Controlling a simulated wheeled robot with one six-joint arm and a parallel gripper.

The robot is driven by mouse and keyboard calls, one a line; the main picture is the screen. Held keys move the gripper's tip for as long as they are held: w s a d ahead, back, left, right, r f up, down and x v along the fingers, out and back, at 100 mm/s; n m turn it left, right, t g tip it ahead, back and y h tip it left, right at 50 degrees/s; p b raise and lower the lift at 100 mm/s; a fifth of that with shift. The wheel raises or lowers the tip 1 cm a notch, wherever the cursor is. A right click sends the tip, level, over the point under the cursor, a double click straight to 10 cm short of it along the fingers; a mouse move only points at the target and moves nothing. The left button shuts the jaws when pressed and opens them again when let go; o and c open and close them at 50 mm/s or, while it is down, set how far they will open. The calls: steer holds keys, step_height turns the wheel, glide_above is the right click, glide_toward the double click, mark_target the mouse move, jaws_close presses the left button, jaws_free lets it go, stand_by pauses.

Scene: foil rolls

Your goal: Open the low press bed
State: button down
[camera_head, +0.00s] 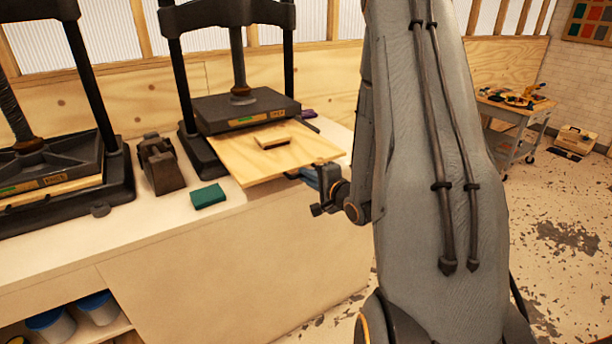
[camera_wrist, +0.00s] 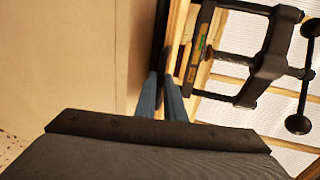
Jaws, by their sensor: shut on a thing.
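The press bed (camera_head: 235,163) is a pale plywood board that sticks out from under the dark platen (camera_head: 245,108) of the middle press, past the bench's front edge. A small wooden block (camera_head: 272,142) lies on top of it.
A second press (camera_head: 62,175) stands at the left. A dark tape dispenser (camera_head: 160,165) and a green pad (camera_head: 208,196) are on the bench (camera_head: 150,215). My arm blocks the view to the right of the bench. A tool cart (camera_head: 512,110) stands far right, with open floor before it.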

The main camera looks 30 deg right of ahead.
steer(key=c, duration=1.9)
jaws_free()
steer(key=shift+o, duration=0.2)
steer(key=b+v, duration=0.1)
steer(key=v, duration=0.6)
steer(key=shift+s+b, duration=0.3)
steer(key=shift+s, duration=0.1)
steer(key=shift+w+a, duration=0.1)
